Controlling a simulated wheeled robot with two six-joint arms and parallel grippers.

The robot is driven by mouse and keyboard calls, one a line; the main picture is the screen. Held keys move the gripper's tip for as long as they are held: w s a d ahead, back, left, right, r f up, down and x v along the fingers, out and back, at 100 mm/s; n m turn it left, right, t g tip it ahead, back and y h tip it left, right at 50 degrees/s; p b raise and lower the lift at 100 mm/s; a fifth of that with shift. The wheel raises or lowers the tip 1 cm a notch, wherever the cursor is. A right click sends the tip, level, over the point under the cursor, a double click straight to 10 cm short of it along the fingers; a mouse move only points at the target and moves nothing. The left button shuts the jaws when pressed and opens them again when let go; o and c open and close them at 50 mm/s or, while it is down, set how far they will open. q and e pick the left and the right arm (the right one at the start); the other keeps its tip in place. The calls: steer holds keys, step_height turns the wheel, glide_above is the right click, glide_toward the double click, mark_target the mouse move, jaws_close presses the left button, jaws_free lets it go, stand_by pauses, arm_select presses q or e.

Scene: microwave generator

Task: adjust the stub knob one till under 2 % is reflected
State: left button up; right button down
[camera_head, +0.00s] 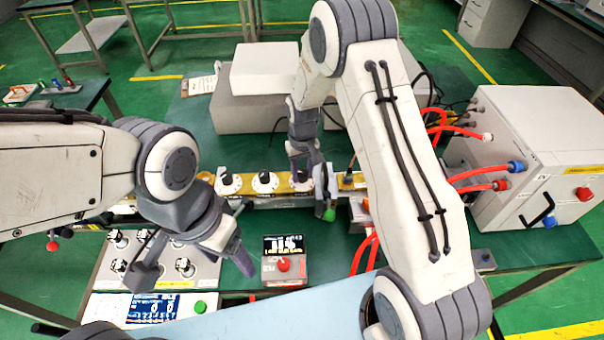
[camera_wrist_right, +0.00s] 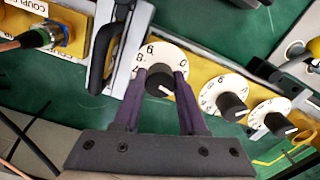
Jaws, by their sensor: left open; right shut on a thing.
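My right gripper (camera_head: 303,168) reaches down onto the stub knob at the right end of a row on the yellow waveguide. In the right wrist view its dark fingers (camera_wrist_right: 161,82) are shut on that black knob (camera_wrist_right: 158,86), in front of a white numbered dial (camera_wrist_right: 168,57). Two more stub knobs, (camera_wrist_right: 232,105) and (camera_wrist_right: 279,124), stand free beside it; I cannot read which is stub one. My left gripper (camera_head: 197,261) is open and empty above the front panel. A small meter (camera_head: 284,247) with a dark display shows digits too blurred to read surely.
A panel with several knobs (camera_head: 120,265) lies under my left gripper, with a screen unit (camera_head: 160,307) in front. A white cabinet (camera_head: 535,150) with red hoses stands at right.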

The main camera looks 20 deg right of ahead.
mark_target(302, 172)
steer(key=shift+m, duration=0.8)
steer(key=shift+r, duration=0.1)
steer(key=shift+c, duration=2.3)
jaws_free()
step_height(302, 172, up, 10)
steer(key=b, duration=0.2)
steer(key=shift+r, duration=0.2)
